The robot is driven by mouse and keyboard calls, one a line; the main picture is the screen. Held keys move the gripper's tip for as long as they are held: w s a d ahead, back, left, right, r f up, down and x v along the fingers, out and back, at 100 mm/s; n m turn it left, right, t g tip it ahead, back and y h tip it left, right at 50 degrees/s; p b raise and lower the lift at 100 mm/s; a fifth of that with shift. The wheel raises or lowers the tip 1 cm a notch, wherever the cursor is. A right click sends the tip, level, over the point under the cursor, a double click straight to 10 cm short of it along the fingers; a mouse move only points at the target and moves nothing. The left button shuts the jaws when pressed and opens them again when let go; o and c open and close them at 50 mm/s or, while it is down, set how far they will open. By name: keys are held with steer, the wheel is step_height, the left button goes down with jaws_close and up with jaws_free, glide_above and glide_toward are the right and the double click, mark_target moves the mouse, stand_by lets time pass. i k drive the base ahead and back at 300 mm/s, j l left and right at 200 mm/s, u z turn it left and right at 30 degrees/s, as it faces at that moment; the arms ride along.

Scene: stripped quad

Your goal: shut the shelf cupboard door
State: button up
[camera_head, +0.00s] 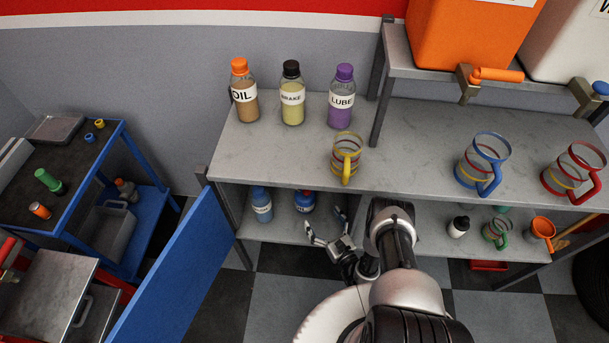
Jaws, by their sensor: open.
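The shelf cupboard door (178,262) is a flat blue panel. It stands open, swung out toward the viewer from the hinge post at the shelf's left end. My arm hides part of the lower shelf.
Oil, brake and lube bottles (292,94) and a yellow-rimmed jug (346,158) stand on the upper shelf (270,150). A blue cart (75,190) and a metal-topped red cart (50,285) stand left of the door. Checkered floor (262,300) is clear between door and arm.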

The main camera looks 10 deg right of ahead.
mark_target(162, 308)
steer(key=k+j, duration=0.25)
steer(key=k, duration=0.2)
steer(key=k+j, duration=0.2)
steer(key=k, duration=0.3)
